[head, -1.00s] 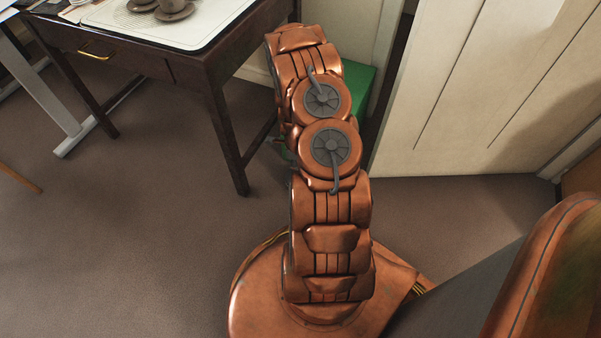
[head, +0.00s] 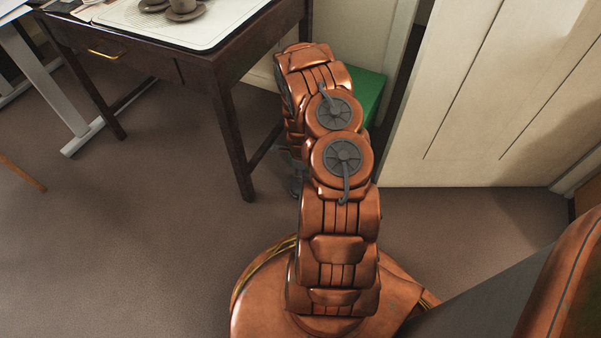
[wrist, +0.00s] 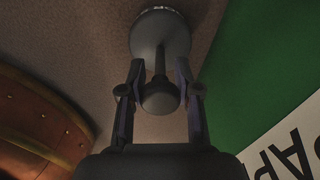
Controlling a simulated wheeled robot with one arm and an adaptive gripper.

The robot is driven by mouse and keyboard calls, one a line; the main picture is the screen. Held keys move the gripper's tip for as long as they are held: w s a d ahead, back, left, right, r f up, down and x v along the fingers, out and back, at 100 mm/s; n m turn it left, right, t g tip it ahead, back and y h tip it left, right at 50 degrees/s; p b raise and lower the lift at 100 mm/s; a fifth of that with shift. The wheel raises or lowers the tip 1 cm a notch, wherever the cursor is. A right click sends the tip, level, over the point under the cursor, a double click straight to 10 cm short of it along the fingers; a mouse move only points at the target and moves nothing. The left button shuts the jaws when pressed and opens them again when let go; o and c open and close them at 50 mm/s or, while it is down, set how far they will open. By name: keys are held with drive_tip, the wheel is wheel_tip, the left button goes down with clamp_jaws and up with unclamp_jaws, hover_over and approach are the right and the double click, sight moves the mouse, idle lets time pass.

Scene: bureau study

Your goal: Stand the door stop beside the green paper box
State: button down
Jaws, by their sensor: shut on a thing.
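The door stop (wrist: 162,38) is grey, with a wide round base, a thin stem and a round knob. Its base points away from the wrist camera toward the carpet. My gripper (wrist: 160,80) has its two fingers closed around it at the stem and knob. I cannot tell whether the base touches the floor. The green paper box (wrist: 245,60) with white lettered panel is close on the right in the wrist view, with a gap of carpet between. In the head view the box (head: 372,97) shows behind my arm, which hides the door stop and most of my gripper.
A dark wooden desk (head: 228,75) with a tray and cups stands to the left of my arm, its front leg (head: 237,150) close by. A cream panelled door (head: 470,100) stands on the right. Carpet (head: 140,220) is clear at the left front.

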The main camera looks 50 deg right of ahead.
drive_tip(key=c, duration=0.8)
unclamp_jaws()
wheel_tip(320, 180, up, 12)
drive_tip(key=p, duration=0.3)
drive_tip(key=shift+r, duration=0.15)
drive_tip(key=s+a+r+n+g+y, duration=0.1)
drive_tip(key=s+a+r+n, duration=0.1)
drive_tip(key=a+r+n, duration=0.75)
drive_tip(key=s+a+r+n+g, duration=0.1)
drive_tip(key=s+a+r+n, duration=0.35)
drive_tip(key=a+r, duration=0.85)
drive_tip(key=s+a+r+n, duration=0.3)
drive_tip(key=s+r+n, duration=0.1)
drive_tip(key=s+n, duration=0.1)
drive_tip(key=s+a+r+n+g, duration=0.1)
drive_tip(key=s+a+r+n, duration=0.2)
drive_tip(key=s+n, duration=0.3)
drive_tip(key=s+a+r+n+h, duration=0.1)
drive_tip(key=s+a+r+n, duration=0.3)
drive_tip(key=s, duration=0.3)
drive_tip(key=shift+s+r+n+g, duration=0.3)
drive_tip(key=shift+s+r+n, duration=0.05)
drive_tip(key=shift+r+n, duration=0.45)
